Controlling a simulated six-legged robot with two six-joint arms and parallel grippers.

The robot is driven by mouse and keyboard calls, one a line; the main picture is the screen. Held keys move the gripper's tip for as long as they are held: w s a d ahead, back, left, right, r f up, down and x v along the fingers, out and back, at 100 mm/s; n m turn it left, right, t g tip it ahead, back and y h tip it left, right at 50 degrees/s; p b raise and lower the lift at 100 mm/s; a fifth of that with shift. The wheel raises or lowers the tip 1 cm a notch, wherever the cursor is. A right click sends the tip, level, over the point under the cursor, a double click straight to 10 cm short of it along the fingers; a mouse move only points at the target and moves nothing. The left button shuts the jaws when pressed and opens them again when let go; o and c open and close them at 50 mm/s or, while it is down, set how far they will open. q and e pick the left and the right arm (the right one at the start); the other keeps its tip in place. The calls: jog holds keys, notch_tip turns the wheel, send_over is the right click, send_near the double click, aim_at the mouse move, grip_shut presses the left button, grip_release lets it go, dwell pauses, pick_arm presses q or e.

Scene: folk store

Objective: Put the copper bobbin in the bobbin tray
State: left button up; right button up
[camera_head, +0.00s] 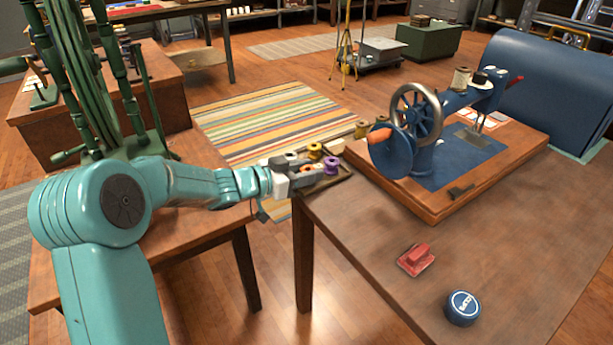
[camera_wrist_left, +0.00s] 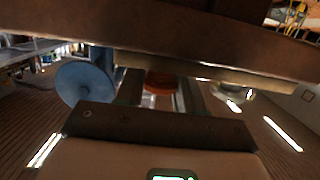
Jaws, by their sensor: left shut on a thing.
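My left gripper (camera_head: 312,170) reaches in from the left, at the bobbin tray (camera_head: 338,181), a small dark tray by the left corner of the sewing table. In the left wrist view the copper bobbin (camera_wrist_left: 160,82) shows as an orange-brown round thing between the two fingers (camera_wrist_left: 160,97), which are shut on it. In the head view the gripper hides this bobbin, so I cannot tell whether it touches the tray. A yellow bobbin (camera_head: 314,151) and a purple bobbin (camera_head: 331,165) show at the tray, close to the fingers. My right gripper is not in view.
A blue sewing machine (camera_head: 424,158) with a large handwheel stands on a wooden base right of the tray. A red item (camera_head: 417,259) and a round blue tin (camera_head: 462,307) lie nearer on the table. A green spinning wheel (camera_head: 85,75) stands at left.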

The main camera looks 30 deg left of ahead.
pick_arm(q)
jog(key=shift+f, duration=0.2)
jog(key=o, duration=1)
jog(key=shift+r, duration=0.15)
jog(key=shift+s+a+r, duration=0.1)
jog(key=shift+r, duration=0.15)
jog(key=p+v, duration=0.3)
jog(key=v, duration=0.8)
jog(key=shift+s+a, duration=0.1)
jog(key=shift+s, duration=0.25)
